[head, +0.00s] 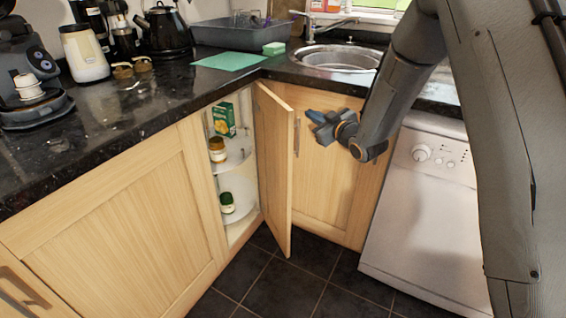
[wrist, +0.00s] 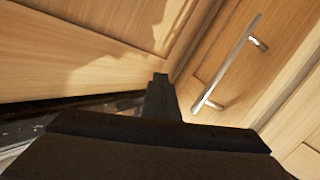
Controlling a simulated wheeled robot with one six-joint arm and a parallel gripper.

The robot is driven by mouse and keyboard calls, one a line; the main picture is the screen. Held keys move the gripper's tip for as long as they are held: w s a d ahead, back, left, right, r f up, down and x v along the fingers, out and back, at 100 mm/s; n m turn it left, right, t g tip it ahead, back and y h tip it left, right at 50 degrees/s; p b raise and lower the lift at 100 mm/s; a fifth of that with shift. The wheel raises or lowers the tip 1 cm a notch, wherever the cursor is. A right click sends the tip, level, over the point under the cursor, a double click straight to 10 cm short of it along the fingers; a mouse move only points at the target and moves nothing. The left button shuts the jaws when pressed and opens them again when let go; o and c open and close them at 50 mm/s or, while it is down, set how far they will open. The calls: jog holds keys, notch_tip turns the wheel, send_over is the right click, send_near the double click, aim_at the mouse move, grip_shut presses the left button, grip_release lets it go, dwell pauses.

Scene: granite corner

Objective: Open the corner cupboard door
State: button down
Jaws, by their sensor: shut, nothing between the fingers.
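The corner cupboard door (head: 273,165) stands ajar, swung out from the opening in the middle of the head view. Behind it, white shelves (head: 238,188) hold a green box (head: 224,119) and jars. A bar handle (head: 297,137) shows near the door's free edge in the head view. My gripper (head: 322,127) is to the right of the door, at about the height of its upper part, and is shut and empty. In the wrist view, the closed fingers (wrist: 160,88) point at wooden panels, with a metal bar handle (wrist: 227,62) to their right, apart from them.
A dark granite worktop (head: 150,95) runs above the cupboards. A white dishwasher (head: 430,200) stands on the right, below my arm. Another cupboard front (head: 110,220) is on the left. The dark tiled floor (head: 290,285) in front of the door is clear.

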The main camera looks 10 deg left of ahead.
jog(key=h, duration=0.2)
jog(key=h+b, duration=0.6)
jog(key=h, duration=0.2)
send_near(286, 151)
notch_tip(286, 151, down, 3)
jog(key=w+a, duration=0.1)
jog(key=a, duration=0.1)
jog(key=s+a+n+t+h+b, duration=0.3)
jog(key=s+a+n+t, duration=0.15)
jog(key=s, duration=0.35)
jog(key=shift+g, duration=0.25)
jog(key=w+d, duration=0.1)
jog(key=w, duration=0.2)
jog(key=w+d+b, duration=0.1)
jog(key=w+d, duration=0.1)
jog(key=w, duration=0.2)
jog(key=w+d+f+b, duration=0.1)
jog(key=w+d, duration=0.1)
jog(key=w, duration=0.2)
jog(key=shift+w+d, duration=0.1)
jog(key=shift+d, duration=0.05)
jog(key=shift+w+d+r, duration=0.1)
jog(key=shift+w+d, duration=0.1)
jog(key=shift+d, duration=0.15)
